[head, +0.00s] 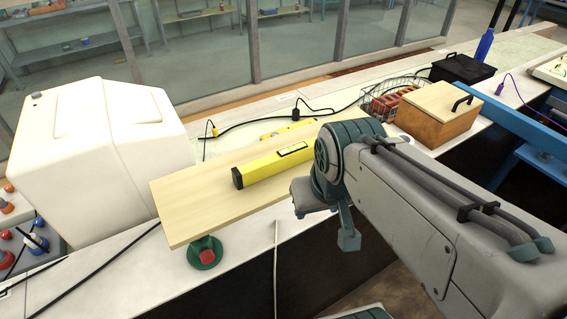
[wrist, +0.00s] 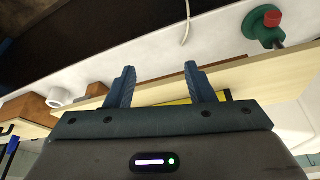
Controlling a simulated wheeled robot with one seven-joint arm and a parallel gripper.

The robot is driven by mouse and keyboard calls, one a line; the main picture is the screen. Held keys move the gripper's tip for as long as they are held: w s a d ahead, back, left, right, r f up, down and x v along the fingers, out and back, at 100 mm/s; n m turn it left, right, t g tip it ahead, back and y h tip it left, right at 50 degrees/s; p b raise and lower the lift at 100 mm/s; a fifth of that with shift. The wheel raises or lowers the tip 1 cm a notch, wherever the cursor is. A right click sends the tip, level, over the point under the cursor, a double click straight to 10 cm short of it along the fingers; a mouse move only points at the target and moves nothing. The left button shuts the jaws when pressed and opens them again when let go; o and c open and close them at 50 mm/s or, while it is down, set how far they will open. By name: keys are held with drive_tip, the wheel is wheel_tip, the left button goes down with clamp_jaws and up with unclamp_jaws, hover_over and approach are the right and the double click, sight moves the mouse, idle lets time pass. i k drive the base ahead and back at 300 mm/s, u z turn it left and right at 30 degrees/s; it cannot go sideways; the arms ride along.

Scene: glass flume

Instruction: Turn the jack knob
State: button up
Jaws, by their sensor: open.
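The jack is a green round piece with a red knob (head: 206,255), under the front left end of a pale wooden board (head: 185,220). In the wrist view the red knob (wrist: 272,19) and the green jack part (wrist: 256,28) are at the upper right, beyond the board's edge. A yellow spirit level (head: 272,165) lies on the board. My gripper (wrist: 160,82) is open and empty, its two dark blue fingers apart in front of the board's edge. It is clear of the knob, to its right in the head view. My arm hides part of the board's right end.
A large white housing (head: 100,150) stands left of the board. A wooden box with a lid (head: 435,115), a wire basket (head: 385,105) and a black box (head: 462,70) stand at the right. Cables cross the white bench (head: 245,255). A thin cord (head: 276,265) hangs over its front.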

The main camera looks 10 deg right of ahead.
sight(207, 256)
drive_tip(key=u, duration=1.25)
drive_tip(key=k, duration=0.9)
drive_tip(key=z, duration=1.1)
